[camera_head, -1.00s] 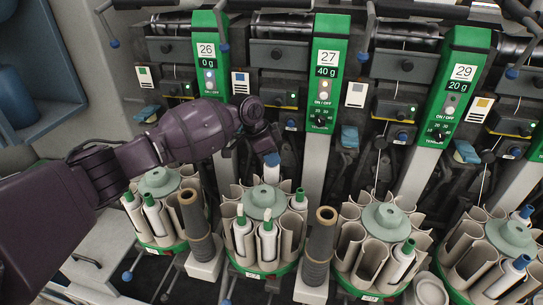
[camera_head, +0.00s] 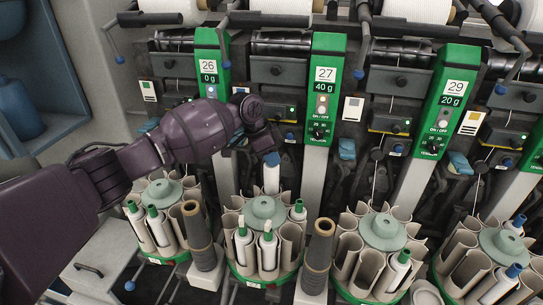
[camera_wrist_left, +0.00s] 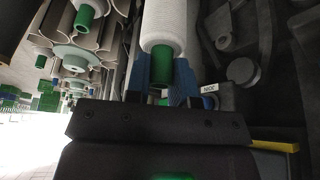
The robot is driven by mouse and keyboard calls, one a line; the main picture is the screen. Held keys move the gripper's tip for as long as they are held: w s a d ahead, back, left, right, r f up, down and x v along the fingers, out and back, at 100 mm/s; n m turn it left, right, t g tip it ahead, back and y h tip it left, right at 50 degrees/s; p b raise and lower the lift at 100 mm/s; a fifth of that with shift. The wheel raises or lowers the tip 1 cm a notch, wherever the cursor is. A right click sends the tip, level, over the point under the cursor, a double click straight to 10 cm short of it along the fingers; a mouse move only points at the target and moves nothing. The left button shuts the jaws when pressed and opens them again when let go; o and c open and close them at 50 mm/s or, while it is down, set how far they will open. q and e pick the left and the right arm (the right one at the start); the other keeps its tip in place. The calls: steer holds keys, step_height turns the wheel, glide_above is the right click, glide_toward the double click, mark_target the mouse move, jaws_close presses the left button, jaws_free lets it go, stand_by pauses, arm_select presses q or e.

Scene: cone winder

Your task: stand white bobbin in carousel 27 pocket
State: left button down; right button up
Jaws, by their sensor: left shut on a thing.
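My left gripper (camera_head: 272,159) is shut on a white bobbin (camera_head: 271,179), which hangs upright below the fingers. In the left wrist view, blue fingers (camera_wrist_left: 190,85) grip the green end of the white bobbin (camera_wrist_left: 167,24). The carousel by unit 27 (camera_head: 262,208) has a pale green hub ringed by beige pockets. The held bobbin is behind this hub, at the far side. I cannot tell whether its lower end is inside a pocket. Several pockets at the front and right hold white bobbins with green tips (camera_head: 268,248). My right gripper is not in view.
Brown-topped dark posts (camera_head: 318,257) stand between carousels. Neighbouring carousels stand left (camera_head: 162,193) and right (camera_head: 382,232). The green panel marked 27 (camera_head: 323,90) and dark winder mechanisms rise close behind the gripper.

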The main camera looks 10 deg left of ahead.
arm_select(q)
steer(key=shift+r+p, duration=0.35)
steer(key=shift+r, duration=0.3)
steer(key=shift+r+p, duration=0.5)
steer(key=shift+r, duration=0.3)
steer(key=shift+r+p, duration=0.5)
steer(key=shift+r, duration=0.4)
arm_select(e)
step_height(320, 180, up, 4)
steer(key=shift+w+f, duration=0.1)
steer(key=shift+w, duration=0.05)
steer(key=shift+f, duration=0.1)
